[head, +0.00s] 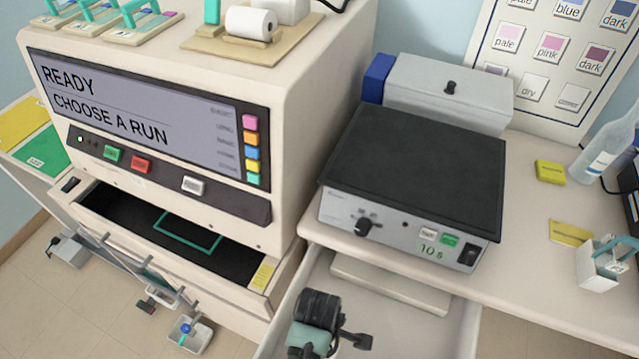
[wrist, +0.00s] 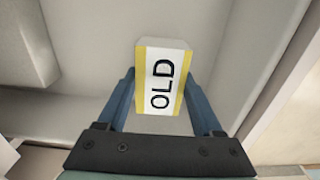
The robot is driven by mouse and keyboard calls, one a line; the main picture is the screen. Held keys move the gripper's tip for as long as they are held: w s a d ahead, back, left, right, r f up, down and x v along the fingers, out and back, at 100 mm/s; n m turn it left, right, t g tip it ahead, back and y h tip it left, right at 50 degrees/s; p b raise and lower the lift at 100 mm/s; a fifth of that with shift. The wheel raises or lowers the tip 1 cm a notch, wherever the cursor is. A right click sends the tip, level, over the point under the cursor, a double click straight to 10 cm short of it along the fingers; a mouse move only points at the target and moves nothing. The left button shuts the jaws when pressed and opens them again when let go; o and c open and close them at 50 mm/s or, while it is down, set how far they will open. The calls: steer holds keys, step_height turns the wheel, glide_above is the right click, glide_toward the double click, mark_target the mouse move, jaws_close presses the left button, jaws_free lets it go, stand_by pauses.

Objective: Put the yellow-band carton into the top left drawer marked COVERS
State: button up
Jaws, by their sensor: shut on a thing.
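The carton (wrist: 160,88) is white with yellow bands along its sides and the word OLD on its face. My gripper (wrist: 160,76) is shut on it, with one blue finger on each side. In the head view my gripper (head: 330,338) is at the bottom edge, over the open pale drawer (head: 463,335) under the bench; the carton cannot be made out clearly there. In the wrist view the drawer's pale interior (wrist: 232,60) lies behind the carton. No COVERS mark is readable in either view.
A pale flat block (head: 385,285) lies in the open drawer. A black-topped hotplate (head: 415,165) stands above it. At left, the staining machine (head: 150,105) has an open dark tray (head: 135,225). Yellow packets (head: 550,172) and a white rack (head: 600,265) sit on the right bench.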

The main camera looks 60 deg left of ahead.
steer(key=shift+f, duration=2)
steer(key=shift+f+b, duration=0.15)
steer(key=shift+b, duration=0.15)
steer(key=o, duration=1.4)
steer(key=shift+c, duration=0.2)
